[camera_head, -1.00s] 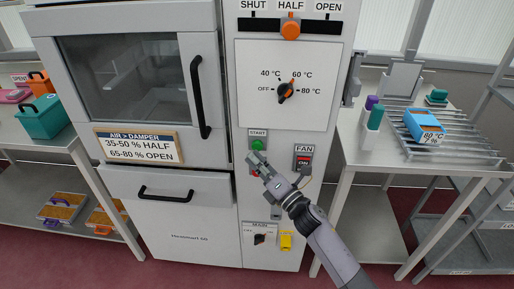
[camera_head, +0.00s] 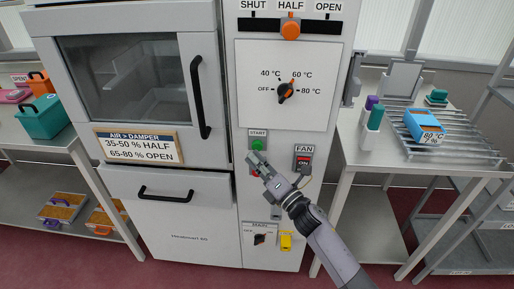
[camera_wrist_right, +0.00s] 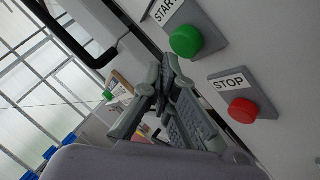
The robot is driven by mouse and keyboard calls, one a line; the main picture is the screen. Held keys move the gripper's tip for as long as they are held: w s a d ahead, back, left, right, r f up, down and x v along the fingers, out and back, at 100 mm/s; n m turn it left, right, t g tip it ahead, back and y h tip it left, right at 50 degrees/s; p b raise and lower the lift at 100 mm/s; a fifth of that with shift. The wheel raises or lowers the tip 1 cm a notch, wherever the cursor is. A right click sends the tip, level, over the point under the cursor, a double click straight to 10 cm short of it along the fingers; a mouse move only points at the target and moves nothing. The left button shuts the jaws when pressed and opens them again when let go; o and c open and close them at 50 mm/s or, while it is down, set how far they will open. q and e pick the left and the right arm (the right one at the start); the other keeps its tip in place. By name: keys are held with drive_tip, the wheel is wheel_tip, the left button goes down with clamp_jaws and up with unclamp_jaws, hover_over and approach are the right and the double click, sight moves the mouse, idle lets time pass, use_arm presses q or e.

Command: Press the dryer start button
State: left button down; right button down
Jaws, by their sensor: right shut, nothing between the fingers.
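The green start button (camera_head: 257,144) sits under its START label on the dryer's (camera_head: 221,240) front panel. My right gripper (camera_head: 256,160) is shut and empty, just below the start button in the head view, and hides most of the red button under it. In the right wrist view the green button (camera_wrist_right: 186,40) and the red STOP button (camera_wrist_right: 243,110) both show in full. The gripper's fingers (camera_wrist_right: 168,65) show to the left of both, with no visible contact with the green button. My left gripper is not in view.
The fan switch (camera_head: 303,162) is right of the gripper. A temperature knob (camera_head: 286,91) at 60 °C and an orange damper slider (camera_head: 290,29) at HALF are above. The main switch (camera_head: 260,239) is below. A side table with a rack (camera_head: 465,152) stands right.

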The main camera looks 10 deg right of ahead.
drive_tip(key=shift+w, duration=0.15)
drive_tip(key=shift+w+d, duration=0.1)
drive_tip(key=shift+w, duration=0.15)
drive_tip(key=shift+w+d+b, duration=0.2)
drive_tip(key=shift+w+b, duration=0.3)
drive_tip(key=shift+w, duration=0.05)
idle(0.6)
drive_tip(key=shift+s+r, duration=0.1)
drive_tip(key=shift+s+a+p, duration=0.25)
drive_tip(key=shift+s+p, duration=0.05)
drive_tip(key=shift+s, duration=0.6)
drive_tip(key=s, duration=0.2)
drive_tip(key=s+a+p, duration=0.1)
drive_tip(key=s, duration=0.1)
drive_tip(key=shift+s+a, duration=0.2)
drive_tip(key=shift+s, duration=0.2)
